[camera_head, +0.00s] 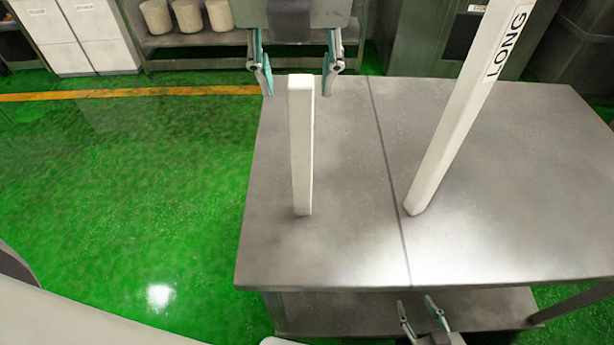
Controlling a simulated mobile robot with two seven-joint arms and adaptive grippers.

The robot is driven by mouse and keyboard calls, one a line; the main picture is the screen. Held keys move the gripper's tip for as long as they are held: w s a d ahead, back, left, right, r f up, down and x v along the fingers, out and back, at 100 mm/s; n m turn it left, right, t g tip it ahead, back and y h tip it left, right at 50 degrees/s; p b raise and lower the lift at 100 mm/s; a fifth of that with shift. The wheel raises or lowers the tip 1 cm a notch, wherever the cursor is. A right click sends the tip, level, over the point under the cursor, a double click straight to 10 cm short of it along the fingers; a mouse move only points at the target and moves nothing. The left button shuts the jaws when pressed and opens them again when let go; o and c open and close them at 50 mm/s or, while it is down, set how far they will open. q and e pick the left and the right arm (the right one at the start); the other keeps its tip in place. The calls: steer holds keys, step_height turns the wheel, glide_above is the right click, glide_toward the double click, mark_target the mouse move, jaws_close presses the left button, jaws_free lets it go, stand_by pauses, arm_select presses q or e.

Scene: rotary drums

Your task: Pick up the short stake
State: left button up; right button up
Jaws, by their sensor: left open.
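The short stake (301,150) is a plain white square post standing upright on the left part of the steel table. The long stake (450,125) is a taller white post labelled "LONG" and stands to its right, its top out of frame. My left gripper (298,88) is open and empty, at the top centre. Its two fingers show on either side of the short stake's top in the picture; I see no contact and cannot tell the depth gap. My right gripper (416,303) is low at the table's near edge, fingers apart, with nothing between them.
The steel table (340,240) has a seam between the stakes and a lower shelf (340,315). Its top is otherwise clear. Green floor (150,190) with a yellow line lies open at left. Behind are a shelf with beige containers (188,15), white cabinets (75,35) and grey cabinets.

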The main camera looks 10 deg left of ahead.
mark_target(301, 103)
arm_select(q)
steer(key=shift+x, duration=0.75)
steer(key=x, duration=0.5)
steer(key=shift+d+f, duration=0.1)
steer(key=shift+d, duration=0.15)
jaws_close()
